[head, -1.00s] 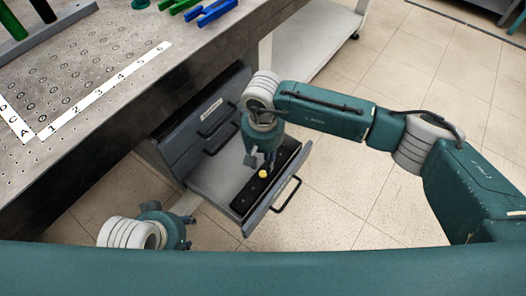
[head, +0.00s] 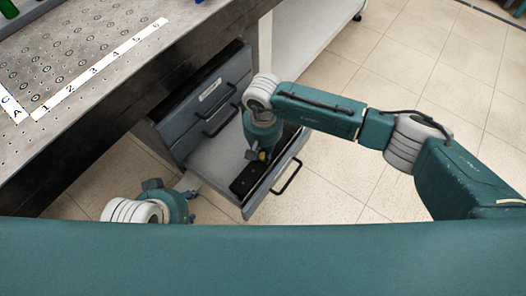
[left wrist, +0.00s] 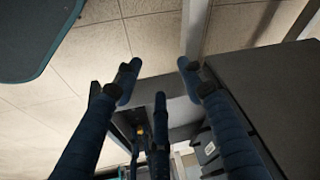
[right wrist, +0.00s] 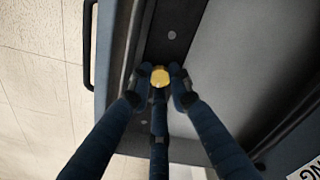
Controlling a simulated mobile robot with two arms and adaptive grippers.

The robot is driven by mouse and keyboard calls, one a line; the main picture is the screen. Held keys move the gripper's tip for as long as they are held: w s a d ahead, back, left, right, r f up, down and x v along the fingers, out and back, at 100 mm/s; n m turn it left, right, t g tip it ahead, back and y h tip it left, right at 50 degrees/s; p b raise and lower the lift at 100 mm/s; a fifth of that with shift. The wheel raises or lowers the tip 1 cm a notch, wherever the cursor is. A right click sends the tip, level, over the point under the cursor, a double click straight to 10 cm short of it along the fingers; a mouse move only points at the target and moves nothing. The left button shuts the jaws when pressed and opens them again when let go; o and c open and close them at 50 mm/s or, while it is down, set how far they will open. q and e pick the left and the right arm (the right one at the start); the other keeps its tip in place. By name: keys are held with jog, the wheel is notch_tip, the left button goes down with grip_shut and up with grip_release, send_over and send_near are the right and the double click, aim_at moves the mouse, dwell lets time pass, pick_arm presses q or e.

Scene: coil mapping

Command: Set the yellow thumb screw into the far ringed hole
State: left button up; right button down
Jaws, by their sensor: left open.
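The yellow thumb screw (right wrist: 160,77) stands at the black strip (right wrist: 175,35) in the open drawer. In the head view it is a small yellow spot (head: 263,156), mostly hidden by my right gripper (head: 258,160). In the right wrist view my right gripper (right wrist: 161,80) has its fingertips closed around the screw's round head. My left gripper (head: 196,190) is low at the left, beside the drawer; its fingers (left wrist: 158,80) are spread and empty. Several ringed holes (head: 68,62) show in the metal tabletop (head: 150,70); which one is the far one I cannot tell.
White label strips (head: 100,70) with numbers and letters border the holes. The pulled-out drawer (head: 215,160) has a front wall and a handle (head: 287,177). A shut drawer handle (head: 220,124) is above it. Tiled floor (head: 340,190) is free at the right.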

aim_at(263, 155)
pick_arm(q)
jog(key=shift+s+a, duration=0.1)
jog(key=shift+s, duration=0.25)
pick_arm(e)
jog(key=shift+r, duration=0.35)
jog(key=shift+r+p, duration=0.35)
jog(key=shift+r, duration=0.2)
pick_arm(q)
jog(key=shift+s+a+g, duration=0.2)
jog(key=shift+s+g, duration=0.3)
jog(key=shift+s, duration=0.25)
pick_arm(e)
jog(key=shift+r, duration=0.15)
pick_arm(q)
jog(key=shift+r+p, duration=0.3)
jog(key=shift+p, duration=0.05)
pick_arm(e)
jog(key=shift+r, duration=0.7)
jog(key=shift+r+p, duration=0.5)
jog(key=shift+r, duration=1.05)
pick_arm(q)
jog(key=shift+w+f, duration=0.1)
jog(key=shift+f, duration=0.1)
pick_arm(e)
jog(key=shift+r, duration=0.1)
